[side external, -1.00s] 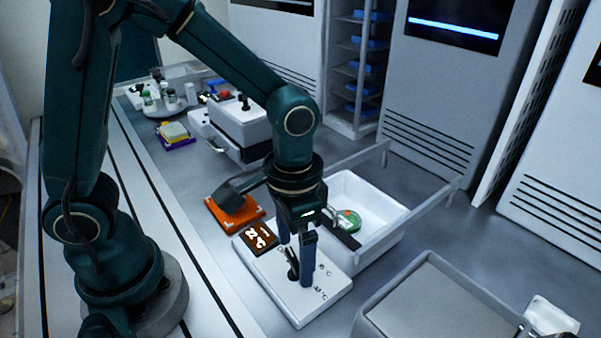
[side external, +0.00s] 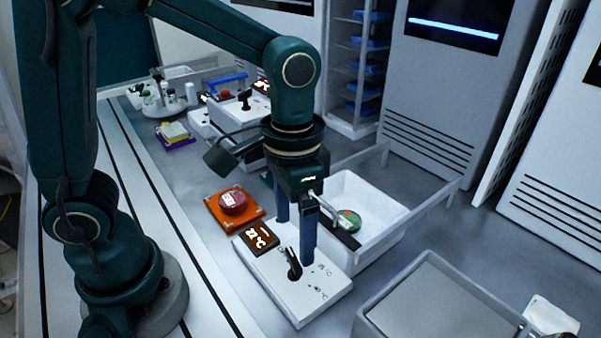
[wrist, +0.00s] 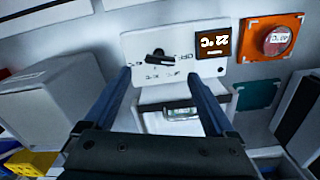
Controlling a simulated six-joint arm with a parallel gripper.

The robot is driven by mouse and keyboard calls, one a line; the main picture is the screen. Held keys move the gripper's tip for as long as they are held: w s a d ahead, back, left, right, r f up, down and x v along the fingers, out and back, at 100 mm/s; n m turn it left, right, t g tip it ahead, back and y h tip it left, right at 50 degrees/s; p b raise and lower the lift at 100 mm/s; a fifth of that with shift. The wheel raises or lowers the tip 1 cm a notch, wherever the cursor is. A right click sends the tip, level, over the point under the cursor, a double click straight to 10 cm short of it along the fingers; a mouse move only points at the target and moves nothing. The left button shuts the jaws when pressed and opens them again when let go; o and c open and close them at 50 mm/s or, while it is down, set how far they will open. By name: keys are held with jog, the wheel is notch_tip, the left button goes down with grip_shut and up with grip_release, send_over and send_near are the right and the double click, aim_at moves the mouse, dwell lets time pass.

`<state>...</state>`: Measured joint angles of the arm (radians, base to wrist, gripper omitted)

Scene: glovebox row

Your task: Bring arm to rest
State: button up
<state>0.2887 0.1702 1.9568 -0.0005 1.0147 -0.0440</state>
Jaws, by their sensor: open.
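My gripper (side external: 296,238) is open and empty, pointing down above the white control box (side external: 322,297). Its fingers (wrist: 160,78) also show in the wrist view, spread apart and clear of the knob. The box's black knob (side external: 294,264) stands below the fingertips and also shows in the wrist view (wrist: 160,57). The box's display (side external: 258,238) seems to read 22 °C, and it also shows in the wrist view (wrist: 213,41).
A red round item (side external: 232,201) lies on an orange plate (side external: 213,212) beside the box. A grey tray (side external: 440,290) stands at front right.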

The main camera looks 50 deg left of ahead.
jog(key=shift+w+a+r, duration=0.15)
jog(key=shift+a+r, duration=0.05)
jog(key=shift+r, duration=0.15)
jog(key=s+a+r+n+t, duration=0.2)
jog(key=s+a+r+t, duration=0.3)
jog(key=s+a, duration=0.1)
jog(key=shift+a+n+t, duration=0.15)
jog(key=shift+n+t, duration=0.15)
jog(key=shift+n, duration=0.1)
jog(key=shift+s+r, duration=0.1)
dwell(0.5)
